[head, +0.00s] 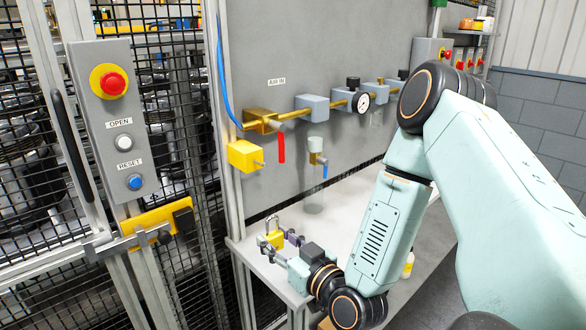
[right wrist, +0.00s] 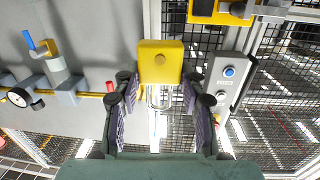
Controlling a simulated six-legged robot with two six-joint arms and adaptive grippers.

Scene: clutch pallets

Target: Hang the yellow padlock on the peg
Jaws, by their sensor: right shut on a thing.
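The yellow padlock (head: 275,240) is held upright by my right gripper (head: 283,246), its shackle upward in the head view. In the right wrist view, which looks upside down, the padlock body (right wrist: 160,62) sits between the fingertips of the right gripper (right wrist: 160,80), with the silver shackle (right wrist: 160,98) below it. The peg (head: 259,163) sticks out from a yellow block (head: 243,156) on the grey panel. The padlock is below and apart from the peg in the head view. I cannot make out the peg in the wrist view. My left gripper is not in view.
A pale shelf (head: 335,211) runs below the panel. Above the peg are a brass valve with a red handle (head: 281,147), an air line and a gauge (head: 361,102). A control box (head: 110,120) and mesh fence stand left. Open space lies between padlock and peg.

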